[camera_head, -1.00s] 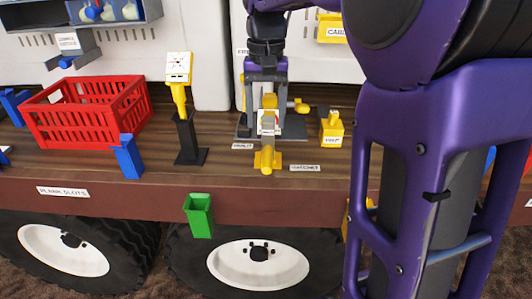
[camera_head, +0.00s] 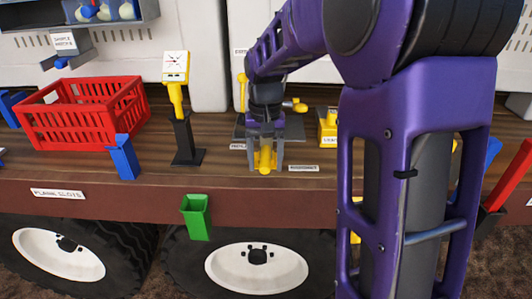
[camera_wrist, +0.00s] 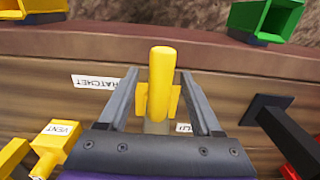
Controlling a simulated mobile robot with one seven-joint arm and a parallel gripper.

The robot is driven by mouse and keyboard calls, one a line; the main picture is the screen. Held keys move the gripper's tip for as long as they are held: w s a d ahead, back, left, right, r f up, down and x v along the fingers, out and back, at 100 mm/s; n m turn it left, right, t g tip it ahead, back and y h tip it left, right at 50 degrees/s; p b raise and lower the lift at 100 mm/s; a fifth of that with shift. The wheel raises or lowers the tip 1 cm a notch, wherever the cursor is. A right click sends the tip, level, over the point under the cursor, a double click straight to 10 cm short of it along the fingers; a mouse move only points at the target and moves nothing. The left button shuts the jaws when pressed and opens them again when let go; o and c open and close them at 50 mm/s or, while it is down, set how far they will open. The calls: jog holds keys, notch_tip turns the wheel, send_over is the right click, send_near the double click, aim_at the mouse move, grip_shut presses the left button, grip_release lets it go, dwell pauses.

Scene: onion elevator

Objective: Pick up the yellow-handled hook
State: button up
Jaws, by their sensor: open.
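An upright yellow handle with short side wings stands at the front of the wooden deck (camera_head: 330,178). I take it for the yellow-handled hook (camera_head: 265,158); no hook shape shows. My gripper (camera_head: 266,168) is open and points down over it, with one finger on each side. In the wrist view, the yellow handle (camera_wrist: 162,85) stands between the two grey fingers (camera_wrist: 158,74), with a small visible gap to each.
A red crate (camera_head: 85,138), a blue holder (camera_head: 124,158) and a black stand with a yellow tool (camera_head: 177,95) are to the left. A yellow block (camera_head: 328,128) is close on the right. A green bin (camera_head: 196,218) hangs on the front edge.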

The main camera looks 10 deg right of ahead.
jog(key=shift+c, duration=0.2)
grip_shut()
dwell(0.3)
